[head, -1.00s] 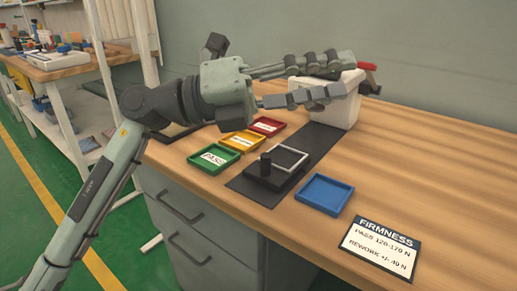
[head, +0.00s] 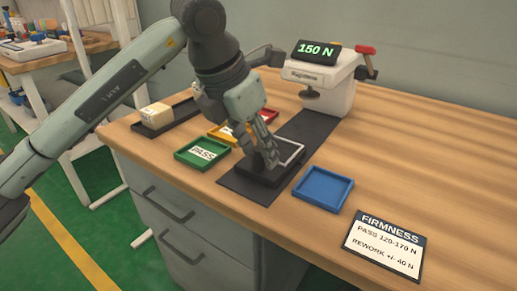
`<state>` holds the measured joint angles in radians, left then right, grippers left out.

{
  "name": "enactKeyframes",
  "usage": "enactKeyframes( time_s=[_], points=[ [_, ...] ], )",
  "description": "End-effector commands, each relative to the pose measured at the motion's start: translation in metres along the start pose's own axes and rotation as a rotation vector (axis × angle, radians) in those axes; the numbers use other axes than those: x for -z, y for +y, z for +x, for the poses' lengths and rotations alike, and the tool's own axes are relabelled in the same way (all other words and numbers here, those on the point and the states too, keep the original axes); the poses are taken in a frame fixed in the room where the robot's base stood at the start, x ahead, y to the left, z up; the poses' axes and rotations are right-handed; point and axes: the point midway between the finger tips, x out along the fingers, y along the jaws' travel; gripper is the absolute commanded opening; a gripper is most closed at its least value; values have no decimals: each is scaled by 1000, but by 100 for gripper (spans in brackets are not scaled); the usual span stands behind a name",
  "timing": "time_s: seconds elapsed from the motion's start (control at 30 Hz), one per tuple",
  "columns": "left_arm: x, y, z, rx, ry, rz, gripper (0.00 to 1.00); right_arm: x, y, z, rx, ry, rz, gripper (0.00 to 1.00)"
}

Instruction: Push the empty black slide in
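The black slide (head: 285,177) lies on a dark track (head: 240,186) at its near end, close to the table's front edge. A pale square frame (head: 299,156) sits on the slide, and it looks empty where it shows. My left gripper (head: 268,162) points down at the slide's near part, where its fingers cover the knob. I cannot tell whether the fingers are closed around the knob. The white firmness tester (head: 330,97) stands at the track's far end, its display (head: 318,51) reading 150 N. My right gripper is not in view.
A green PASS tray (head: 203,153), a yellow tray (head: 214,133) and a red tray (head: 270,115) lie left of the track. A blue tray (head: 323,188) and a FIRMNESS card (head: 384,247) lie right. A dark tray (head: 176,122) holds a cream block (head: 157,115).

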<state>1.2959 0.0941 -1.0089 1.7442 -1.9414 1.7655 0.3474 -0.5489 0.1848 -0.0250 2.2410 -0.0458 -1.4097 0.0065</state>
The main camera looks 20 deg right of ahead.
Motion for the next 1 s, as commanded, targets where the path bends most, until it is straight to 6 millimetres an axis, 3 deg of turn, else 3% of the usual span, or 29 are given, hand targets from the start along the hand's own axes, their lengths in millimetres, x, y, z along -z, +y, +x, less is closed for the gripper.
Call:
enactKeyframes(
  time_s=[0.37, 0.7, 1.0],
  points=[
    [0, -1, 10, 1, -1, 1, 39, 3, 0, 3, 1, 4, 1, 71],
    [0, -1, 10, 2, -1, 1, 0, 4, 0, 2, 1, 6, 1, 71],
    [0, -1, 10, 2, -1, 1, 0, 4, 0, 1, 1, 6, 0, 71]
  ],
)
